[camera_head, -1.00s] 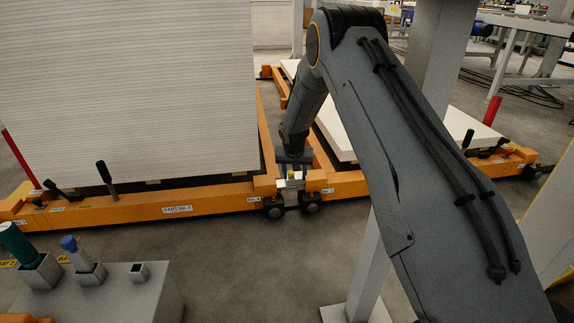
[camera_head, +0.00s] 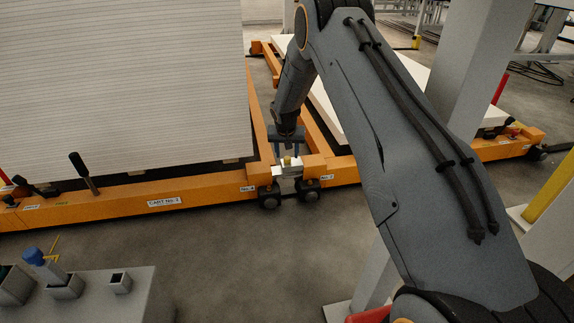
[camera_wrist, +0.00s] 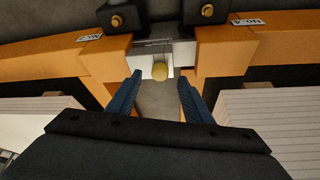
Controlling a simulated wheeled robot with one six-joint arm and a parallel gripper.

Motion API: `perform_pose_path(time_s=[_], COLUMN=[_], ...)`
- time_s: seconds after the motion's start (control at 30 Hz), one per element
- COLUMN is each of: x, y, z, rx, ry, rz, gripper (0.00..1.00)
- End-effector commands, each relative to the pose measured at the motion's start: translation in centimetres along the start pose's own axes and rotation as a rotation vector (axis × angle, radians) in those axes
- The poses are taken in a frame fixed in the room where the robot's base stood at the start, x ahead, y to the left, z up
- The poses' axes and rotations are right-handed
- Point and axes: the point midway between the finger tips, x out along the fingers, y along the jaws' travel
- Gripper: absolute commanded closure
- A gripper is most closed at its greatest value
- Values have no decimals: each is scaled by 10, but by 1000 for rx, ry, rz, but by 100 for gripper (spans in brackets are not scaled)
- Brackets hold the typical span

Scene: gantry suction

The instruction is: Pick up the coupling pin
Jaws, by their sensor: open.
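The coupling pin shows as a small round yellow head (camera_head: 287,161) on a pale metal coupling block (camera_head: 288,170) between two orange cart frames. In the wrist view the yellow pin head (camera_wrist: 160,72) lies near the middle, just ahead of the gap between the blue fingers. My gripper (camera_head: 286,145) points down at the coupling from above and behind it. In the wrist view my gripper (camera_wrist: 160,84) is open, one finger to each side of the pin's line, with nothing between them. The pin's shaft is hidden in the block.
An orange cart (camera_head: 150,199) carries a tall stack of white boards (camera_head: 120,80) close left of the arm. A second cart (camera_head: 345,172) with a low white stack stands right. Dark wheels (camera_head: 270,197) sit under the coupling. A grey block with sockets (camera_head: 130,305) stands lower left.

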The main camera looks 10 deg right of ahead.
Motion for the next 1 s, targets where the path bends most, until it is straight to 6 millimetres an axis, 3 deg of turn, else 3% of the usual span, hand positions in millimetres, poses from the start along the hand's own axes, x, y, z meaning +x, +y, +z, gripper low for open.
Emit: perform_pose_path(time_s=[0.2, 0.5, 0.77, 1.0], x=[31, 33, 33, 33], y=[0, 0, 0, 0], z=[0, -1, -1, -1], rx=[-2, -2, -2, -2], ry=[0, 0, 0, 1], rz=[0, -1, -1, -1], gripper=[54, 54, 98, 99])
